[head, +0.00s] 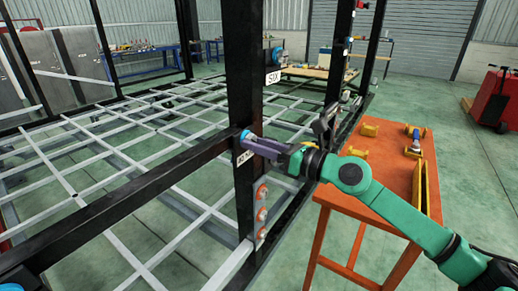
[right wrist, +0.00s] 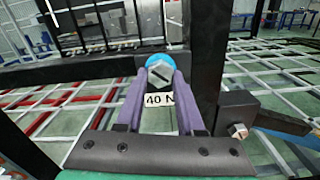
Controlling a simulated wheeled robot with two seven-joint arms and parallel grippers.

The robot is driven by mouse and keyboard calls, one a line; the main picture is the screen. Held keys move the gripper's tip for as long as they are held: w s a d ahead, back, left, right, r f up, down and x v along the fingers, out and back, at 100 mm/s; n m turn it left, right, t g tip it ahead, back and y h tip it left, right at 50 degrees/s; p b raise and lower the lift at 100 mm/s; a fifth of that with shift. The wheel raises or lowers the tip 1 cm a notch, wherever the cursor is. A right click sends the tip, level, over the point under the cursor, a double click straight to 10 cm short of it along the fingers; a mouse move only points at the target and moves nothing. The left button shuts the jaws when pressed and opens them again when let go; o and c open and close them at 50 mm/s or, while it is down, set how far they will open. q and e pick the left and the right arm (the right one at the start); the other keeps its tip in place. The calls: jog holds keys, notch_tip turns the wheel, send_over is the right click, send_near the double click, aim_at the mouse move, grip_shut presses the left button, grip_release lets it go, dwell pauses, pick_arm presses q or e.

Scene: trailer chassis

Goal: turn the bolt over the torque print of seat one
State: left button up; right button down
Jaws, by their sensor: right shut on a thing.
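A silver hex-headed bolt (right wrist: 160,72) with a blue ring stands in the black frame, above a white print reading "40 N" (right wrist: 159,99). In the head view the blue ring (head: 243,136) shows at the post, with the print (head: 244,157) just below, partly hidden. My right gripper (right wrist: 161,76) has its purple fingers shut on the bolt head, one on each side. It also shows in the head view (head: 250,142), reaching the post from the right. No seat-one label is readable. My left gripper is not in view.
Several orange-ringed bolts (head: 262,214) run down the post below. A "SIX" plate (head: 273,77) with another blue-ringed bolt is farther back. An orange table (head: 375,187) with yellow blocks (head: 370,129) stands right, close under my right arm. A bracket bolt (right wrist: 238,131) is near the gripper.

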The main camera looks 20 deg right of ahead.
jog(key=shift+r, duration=0.15)
jog(key=c, duration=0.5)
grip_release()
jog(key=shift+w+a, duration=0.1)
jog(key=b+v, duration=0.9)
jog(key=v, duration=0.5)
